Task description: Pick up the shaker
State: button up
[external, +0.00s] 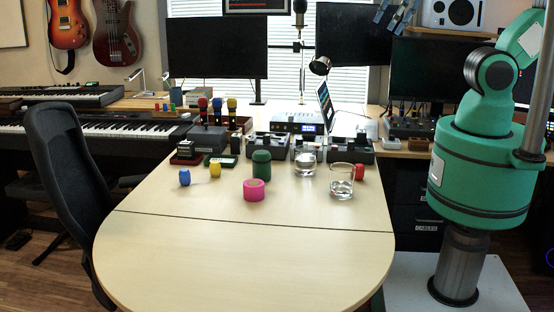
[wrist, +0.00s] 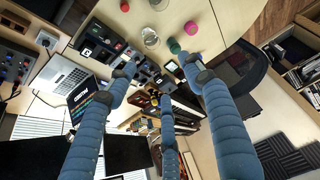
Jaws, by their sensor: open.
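No single thing is clearly marked as the shaker. A dark green ribbed cylinder with a narrower top (external: 261,163) stands upright mid-table; in the wrist view it is a green shape (wrist: 174,46). Small barrel-shaped pieces stand near it: blue (external: 184,177), yellow (external: 215,169) and red (external: 359,172), the red one also in the wrist view (wrist: 124,6). My gripper (wrist: 160,74) has three blue padded fingers, spread open and empty, well apart from the table things. It is outside the external view, where my green arm stands at right.
Dark devices (external: 267,145) and colored-top microphones (external: 217,108) line the back. The table's front (external: 245,265) is bare. A black chair (external: 68,170) stands left.

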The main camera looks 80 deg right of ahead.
jog(key=w+d+f+n+g, duration=0.1)
jog(key=w+f, duration=0.3)
jog(key=f, duration=0.4)
jog(key=w+d+f+n+g, duration=0.2)
jog(key=w+f, duration=0.1)
jog(key=f, duration=0.5)
jog(key=n+g, duration=0.2)
send_over(360, 165)
notch_tip(360, 165, down, 18)
jog(key=shift+s+d+f+p, duration=0.1)
jog(key=shift+d+f+p, duration=0.05)
jog(key=shift+f+p, duration=0.2)
notch_tip(360, 165, down, 8)
jog(key=shift+f+b, duration=0.1)
jog(key=shift+b, duration=1)
jog(key=shift+f, duration=0.15)
jog(key=shift+f, duration=0.1)
